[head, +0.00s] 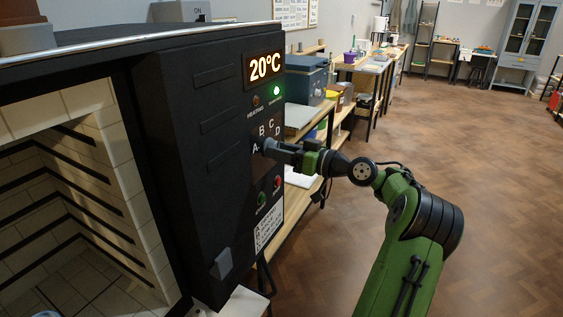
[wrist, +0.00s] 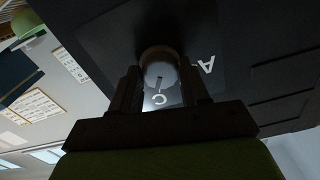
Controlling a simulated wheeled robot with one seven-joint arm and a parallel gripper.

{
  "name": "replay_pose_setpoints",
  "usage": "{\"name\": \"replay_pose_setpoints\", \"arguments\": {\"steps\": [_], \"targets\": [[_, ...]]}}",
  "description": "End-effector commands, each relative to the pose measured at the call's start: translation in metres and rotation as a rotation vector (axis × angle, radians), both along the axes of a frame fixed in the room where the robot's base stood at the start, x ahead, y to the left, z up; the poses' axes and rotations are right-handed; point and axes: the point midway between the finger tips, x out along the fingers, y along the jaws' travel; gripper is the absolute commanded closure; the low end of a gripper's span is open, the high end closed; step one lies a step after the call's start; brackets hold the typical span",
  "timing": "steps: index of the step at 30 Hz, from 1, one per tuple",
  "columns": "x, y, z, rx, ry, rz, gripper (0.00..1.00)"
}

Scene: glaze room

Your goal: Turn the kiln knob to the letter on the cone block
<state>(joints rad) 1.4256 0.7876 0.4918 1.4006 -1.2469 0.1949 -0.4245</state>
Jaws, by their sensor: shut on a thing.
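The kiln knob (head: 269,146) is on the dark control panel, with the letters A, B, C and D arched around it. My gripper (head: 280,151) is at the panel, shut on the knob. In the wrist view the round grey knob (wrist: 159,72) sits between the two dark fingers (wrist: 160,88). The letter A (wrist: 207,66) is in view at the right; B and D are not readable there. I cannot make out the cone block or its letter in either view.
The kiln (head: 190,120) stands open at the left, its lined chamber (head: 60,190) showing. Its display (head: 264,69) reads 20°C and a green lamp (head: 276,90) is lit. A wooden workbench (head: 350,66) runs behind. The floor (head: 480,150) at right is clear.

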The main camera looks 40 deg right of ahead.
Motion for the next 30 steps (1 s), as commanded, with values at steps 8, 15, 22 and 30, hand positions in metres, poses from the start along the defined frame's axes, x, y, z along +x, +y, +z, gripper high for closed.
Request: {"name": "replay_pose_setpoints", "arguments": {"steps": [8,15,22,30], "targets": [[-0.0001,-0.0004,-0.0027,-0.131,-0.043,-0.001,0.85],[0.0000,-0.0006,-0.0016,-0.176,-0.058,0.001,0.85],[-0.0001,-0.0007,-0.0010,-0.181,-0.060,0.001,0.85],[-0.0002,-0.0007,-0.0009,-0.180,-0.060,0.000,0.41]]}}
